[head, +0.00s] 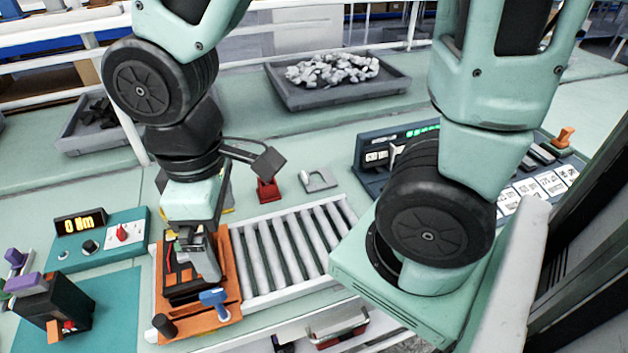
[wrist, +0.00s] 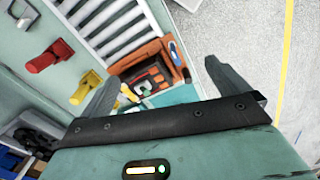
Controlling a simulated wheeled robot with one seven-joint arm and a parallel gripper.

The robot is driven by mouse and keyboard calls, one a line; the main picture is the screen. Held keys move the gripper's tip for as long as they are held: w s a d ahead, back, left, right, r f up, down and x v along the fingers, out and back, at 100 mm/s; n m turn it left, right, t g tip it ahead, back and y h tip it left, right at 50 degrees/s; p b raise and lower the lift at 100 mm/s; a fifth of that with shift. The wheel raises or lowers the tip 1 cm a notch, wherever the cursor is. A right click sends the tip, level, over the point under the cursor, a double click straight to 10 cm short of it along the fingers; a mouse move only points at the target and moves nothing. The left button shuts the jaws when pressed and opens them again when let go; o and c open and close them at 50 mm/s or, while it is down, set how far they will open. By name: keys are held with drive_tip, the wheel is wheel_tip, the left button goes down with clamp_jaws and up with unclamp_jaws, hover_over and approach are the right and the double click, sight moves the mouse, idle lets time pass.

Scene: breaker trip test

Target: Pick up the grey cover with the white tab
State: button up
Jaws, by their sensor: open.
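My gripper (head: 196,256) is open and empty above the orange fixture (head: 233,262) in the head view. In the wrist view its two grey fingers stand wide apart, with the orange fixture (wrist: 151,46) showing between them and beyond. A dark breaker body (head: 184,289) with red and black parts sits in the fixture, partly hidden by my gripper; it also shows in the wrist view (wrist: 146,76). I cannot clearly make out a grey cover with a white tab. A light grey U-shaped piece (head: 318,181) lies on the bench behind the rollers.
A roller conveyor (head: 290,250) adjoins the fixture on the right. A blue-handled part (head: 214,298) and a black knob (head: 164,325) stand at its front. A meter panel (head: 100,238) and a dark box (head: 58,303) are left. A red stand (head: 267,190) and a tray of grey pieces (head: 335,92) are behind.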

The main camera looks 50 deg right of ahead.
drive_tip(key=w+d+f, duration=0.1)
drive_tip(key=w+d, duration=0.5)
drive_tip(key=n, duration=0.3)
hover_over(318, 181)
wheel_tip(318, 181, down, 6)
wheel_tip(318, 181, down, 11)
drive_tip(key=shift+s+a+f+b, duration=0.1)
drive_tip(key=shift+s+f+b, duration=0.05)
drive_tip(key=shift+b, duration=0.35)
drive_tip(key=shift+w+f, duration=0.2)
drive_tip(key=shift+f, duration=2.7)
drive_tip(key=shift+c, duration=0.3)
drive_tip(key=c, duration=0.9)
